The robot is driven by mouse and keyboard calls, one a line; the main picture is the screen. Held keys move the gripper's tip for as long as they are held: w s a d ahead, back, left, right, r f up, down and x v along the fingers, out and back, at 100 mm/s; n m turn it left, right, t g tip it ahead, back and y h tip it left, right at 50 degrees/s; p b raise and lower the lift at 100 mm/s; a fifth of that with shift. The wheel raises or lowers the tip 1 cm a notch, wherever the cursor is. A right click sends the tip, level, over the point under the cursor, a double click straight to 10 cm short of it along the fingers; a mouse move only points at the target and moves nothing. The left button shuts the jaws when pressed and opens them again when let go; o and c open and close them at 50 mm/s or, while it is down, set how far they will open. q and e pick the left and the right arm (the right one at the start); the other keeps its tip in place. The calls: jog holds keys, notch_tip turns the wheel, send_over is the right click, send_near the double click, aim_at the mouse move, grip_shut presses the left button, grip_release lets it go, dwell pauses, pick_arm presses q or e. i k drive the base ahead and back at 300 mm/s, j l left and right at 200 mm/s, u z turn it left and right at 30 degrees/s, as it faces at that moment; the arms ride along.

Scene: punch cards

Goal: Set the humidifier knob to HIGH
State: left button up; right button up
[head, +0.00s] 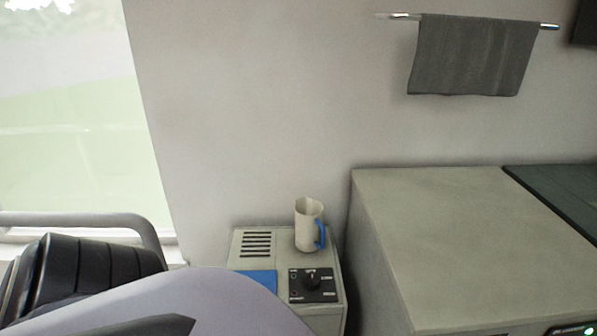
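The humidifier (335,268) is a pale beige box against the wall, left of a larger cabinet. Its top has a slotted vent (257,243) and a black control panel (325,294) at the front right. A round black knob (311,284) sits on this panel, with small white labels around it too small to read. I cannot tell which label the knob points to. A pale rounded shape, likely my own arm, covers the lower left of the humidifier. Neither of my grippers is in view.
A cream mug (306,228) with a blue handle stands on the humidifier behind the knob. A blue patch (258,279) lies left of the panel. A large beige cabinet (450,240) stands close on the right. A black ribbed object (85,270) is at left. A grey towel (472,58) hangs above.

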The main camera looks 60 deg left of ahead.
aim_at(312, 282)
jog(key=k+j, duration=0.15)
jog(key=j, duration=0.2)
jog(key=k+j, duration=0.2)
jog(key=j, duration=0.15)
jog(key=k+j, duration=0.15)
jog(key=j, duration=0.2)
jog(key=k+j, duration=0.15)
jog(key=j, duration=0.2)
